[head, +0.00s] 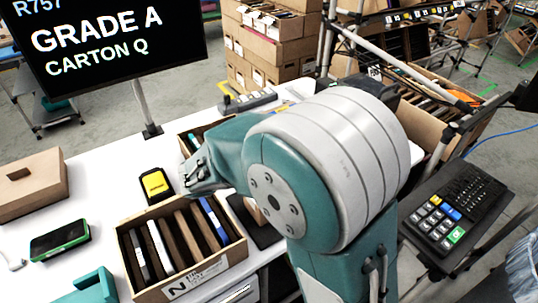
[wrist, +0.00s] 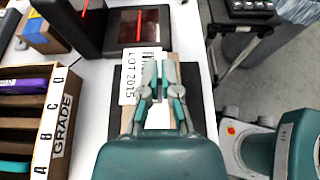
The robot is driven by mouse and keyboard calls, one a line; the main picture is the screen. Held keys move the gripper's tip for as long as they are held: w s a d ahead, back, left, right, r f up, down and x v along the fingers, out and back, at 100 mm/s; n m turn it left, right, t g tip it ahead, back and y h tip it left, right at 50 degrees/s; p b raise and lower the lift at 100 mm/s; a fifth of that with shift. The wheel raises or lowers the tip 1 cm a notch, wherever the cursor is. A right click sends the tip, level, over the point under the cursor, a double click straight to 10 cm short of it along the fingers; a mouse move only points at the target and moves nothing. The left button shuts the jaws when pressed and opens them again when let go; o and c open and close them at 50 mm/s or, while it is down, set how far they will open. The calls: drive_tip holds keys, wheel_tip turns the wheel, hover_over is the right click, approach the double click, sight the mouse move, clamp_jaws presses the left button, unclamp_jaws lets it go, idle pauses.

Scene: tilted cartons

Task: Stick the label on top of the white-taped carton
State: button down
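My gripper (wrist: 160,75) points down in the wrist view, its two fingers close together with only a narrow gap. Whether they pinch anything is unclear. A white label reading LOT 2015 (wrist: 129,75) lies just left of the fingertips; contact with them cannot be made out. Beneath is a narrow tan surface (wrist: 126,121) with a white patch (wrist: 159,116) showing between the fingers, perhaps a carton with white tape, on a dark pad (wrist: 196,100). My gripper mostly hides it. In the head view, my arm covers most of this spot and the fingertips are hard to see.
A divided box (head: 185,285) with upright items stands at the front; it also shows in the wrist view (wrist: 62,125). A yellow-black device (head: 156,185), green-edged handheld (head: 60,238) and brown box (head: 35,190) are left. A screen (head: 100,50) reads GRADE A, CARTON Q. A keypad (head: 440,220) stands right.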

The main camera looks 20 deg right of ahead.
drive_tip(key=shift+s+d+f, duration=0.1)
drive_tip(key=shift+f, duration=3.2)
drive_tip(key=shift+f, duration=0.2)
drive_tip(key=c, duration=0.7)
unclamp_jaws()
drive_tip(key=v, duration=1.2)
wheel_tip(320, 180, up, 6)
drive_tip(key=shift+r, duration=0.1)
